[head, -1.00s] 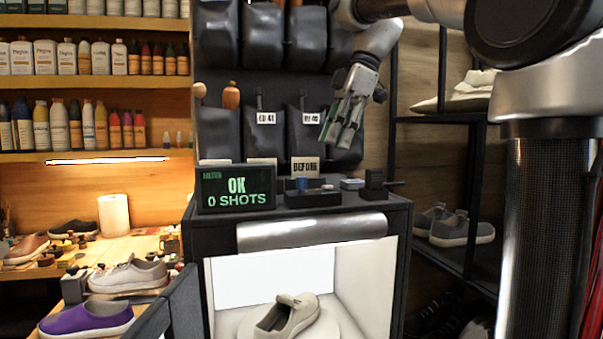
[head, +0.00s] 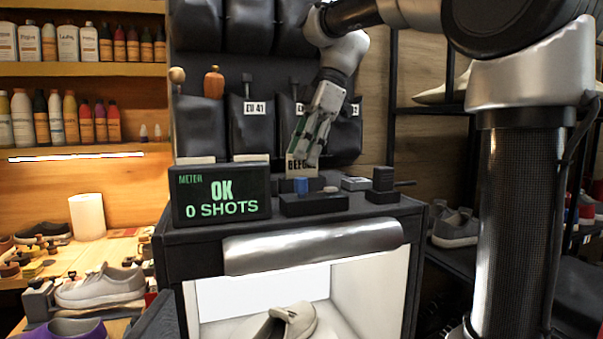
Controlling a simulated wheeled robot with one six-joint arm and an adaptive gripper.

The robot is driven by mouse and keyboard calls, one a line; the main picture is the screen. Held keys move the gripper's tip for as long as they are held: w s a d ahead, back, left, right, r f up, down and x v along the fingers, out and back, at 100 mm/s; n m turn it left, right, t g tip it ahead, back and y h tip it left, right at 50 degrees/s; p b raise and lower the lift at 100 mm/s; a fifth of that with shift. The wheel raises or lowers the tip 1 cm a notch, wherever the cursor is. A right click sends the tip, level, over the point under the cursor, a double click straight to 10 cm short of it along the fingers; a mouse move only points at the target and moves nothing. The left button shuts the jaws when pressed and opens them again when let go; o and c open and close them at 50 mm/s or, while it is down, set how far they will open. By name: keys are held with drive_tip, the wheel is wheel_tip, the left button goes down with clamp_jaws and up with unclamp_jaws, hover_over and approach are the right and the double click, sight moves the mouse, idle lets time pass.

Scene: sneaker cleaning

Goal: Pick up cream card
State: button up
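A cream card (head: 300,170) with dark lettering that reads like "BEFORE" stands upright on top of the black cabinet, behind the small dark tray. My gripper (head: 305,158) hangs down from the upper right, its fingertips over the card's upper part and covering some of its face and lettering. The fingers look apart, with nothing visibly held. I cannot tell whether they touch the card or are in front of it. Tops of two more pale cards (head: 252,158) show behind the meter display.
The meter display (head: 221,195), reading "OK 0 SHOTS", stands left on the cabinet top (head: 330,222). Dark pouches (head: 250,125) hang behind. A shoe (head: 285,325) is in the lit box below.

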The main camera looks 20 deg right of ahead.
drive_tip(key=shift+x, duration=0.85)
clamp_jaws()
drive_tip(key=shift+r, duration=0.1)
